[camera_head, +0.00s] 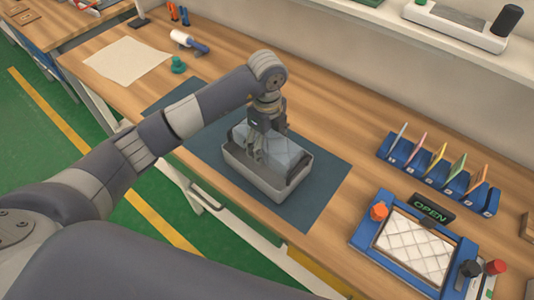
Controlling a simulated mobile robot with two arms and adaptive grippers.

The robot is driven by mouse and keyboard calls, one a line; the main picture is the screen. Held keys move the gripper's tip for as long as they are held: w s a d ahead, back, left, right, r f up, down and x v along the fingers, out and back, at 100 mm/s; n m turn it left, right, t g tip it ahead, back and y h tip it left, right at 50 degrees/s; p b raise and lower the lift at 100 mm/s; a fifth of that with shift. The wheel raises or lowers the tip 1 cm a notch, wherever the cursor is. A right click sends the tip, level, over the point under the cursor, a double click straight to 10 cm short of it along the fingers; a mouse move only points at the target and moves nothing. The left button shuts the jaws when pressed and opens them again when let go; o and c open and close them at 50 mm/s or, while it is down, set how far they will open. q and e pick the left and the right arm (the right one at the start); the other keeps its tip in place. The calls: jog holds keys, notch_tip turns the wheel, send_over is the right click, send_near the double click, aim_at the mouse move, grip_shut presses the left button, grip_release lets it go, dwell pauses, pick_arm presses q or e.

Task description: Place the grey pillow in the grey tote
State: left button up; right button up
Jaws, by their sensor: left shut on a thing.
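The grey tote (246,178) is an open-topped box on a dark mat on the wooden bench, near the middle of the head view. The grey pillow (288,153) shows inside the tote's rim, partly hidden behind my left gripper. My left gripper (259,157) points down over the tote and is shut on the pillow. Whether the pillow touches the tote's floor cannot be told. My right gripper does not show.
The dark mat (325,185) lies around the tote. At the right are a blue rack (440,173) with coloured cards and a blue frame (362,238) around a white quilted pad (415,250). At the upper left lie a pale cloth (127,61) and a green knob-like piece (178,65).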

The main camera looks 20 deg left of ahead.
pick_arm(q)
notch_tip(320, 180, down, 6)
jog(key=shift+f+p, duration=0.1)
jog(key=shift+p, duration=0.6)
jog(key=shift+f, duration=0.15)
jog(key=shift+f, duration=0.2)
jog(key=o, duration=0.8)
jog(key=shift+o, duration=0.2)
jog(key=shift+r, duration=0.15)
